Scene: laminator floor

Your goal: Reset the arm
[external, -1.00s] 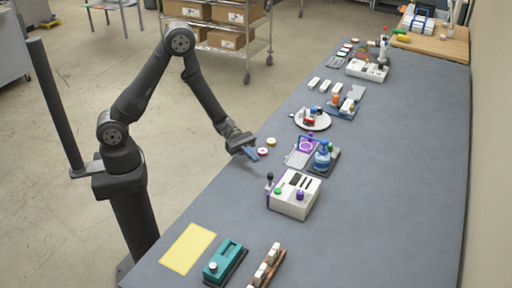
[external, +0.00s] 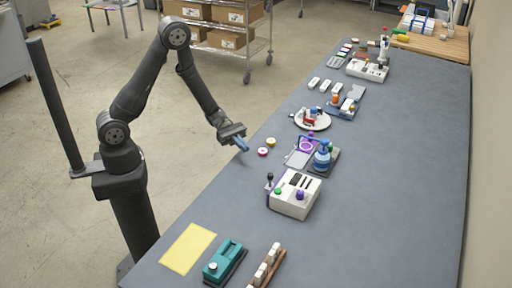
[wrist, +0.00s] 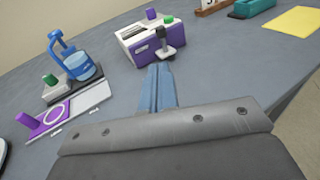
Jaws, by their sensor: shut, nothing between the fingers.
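My gripper (external: 241,144) is shut and empty, with its blue fingers pressed together. It hangs above the left edge of the grey table (external: 372,200), beside two small round discs, one red and white (external: 263,152) and one yellow (external: 271,142). In the wrist view the shut blue fingers (wrist: 158,88) point toward the white and purple box (wrist: 145,42), apart from it.
The white box with knobs (external: 294,196) stands to the right of my gripper. A blue bottle device (external: 322,158) and a round white plate (external: 312,122) stand farther back. A yellow sheet (external: 188,249) and a teal device (external: 223,260) lie near the front. Bare table lies between.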

